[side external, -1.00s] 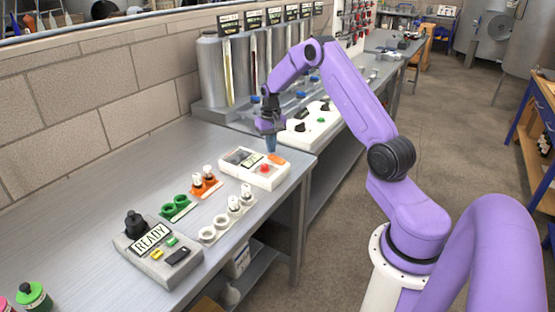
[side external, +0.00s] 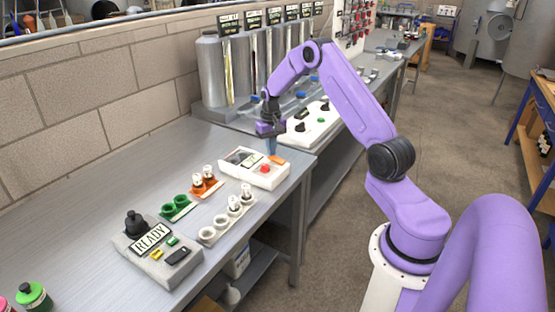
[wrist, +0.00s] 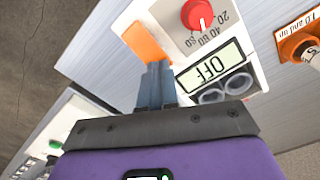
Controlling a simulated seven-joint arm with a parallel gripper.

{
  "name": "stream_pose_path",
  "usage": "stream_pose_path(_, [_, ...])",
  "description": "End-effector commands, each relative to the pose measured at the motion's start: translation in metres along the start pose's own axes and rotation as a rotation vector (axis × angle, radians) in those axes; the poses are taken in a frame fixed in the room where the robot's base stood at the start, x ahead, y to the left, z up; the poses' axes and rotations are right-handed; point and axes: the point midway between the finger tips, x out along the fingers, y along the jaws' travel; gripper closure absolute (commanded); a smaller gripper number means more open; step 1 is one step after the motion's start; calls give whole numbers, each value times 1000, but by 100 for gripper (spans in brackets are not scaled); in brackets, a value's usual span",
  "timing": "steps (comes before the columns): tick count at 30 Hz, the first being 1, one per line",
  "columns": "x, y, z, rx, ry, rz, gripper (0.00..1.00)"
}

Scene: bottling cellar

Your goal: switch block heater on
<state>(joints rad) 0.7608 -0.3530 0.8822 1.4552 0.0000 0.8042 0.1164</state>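The block heater (side external: 246,176) is a white box near the table's right end. Its orange switch (side external: 278,160) sits at its far right corner and also shows in the wrist view (wrist: 145,42). My gripper (side external: 272,153) points down over the heater's far edge. In the wrist view its fingers (wrist: 155,68) are together with nothing between them, tips right beside the orange switch. I cannot tell whether they touch it.
An orange rack (side external: 206,188), a green rack (side external: 177,208) and a white rack (side external: 228,220) stand left of the heater. A grey box labelled READY (side external: 158,250) is nearer the camera. Behind my gripper is a white panel (side external: 312,124) with knobs.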

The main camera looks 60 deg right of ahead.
Motion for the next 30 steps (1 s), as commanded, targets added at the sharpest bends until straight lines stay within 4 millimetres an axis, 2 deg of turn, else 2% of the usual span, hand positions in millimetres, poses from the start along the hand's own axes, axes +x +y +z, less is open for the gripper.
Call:
stream_pose_path(19, [9, 0, 0, -1, -1, 0, 100])
stream_pose_path(30, [-14, 0, 0, 0, 1, 0, 100])
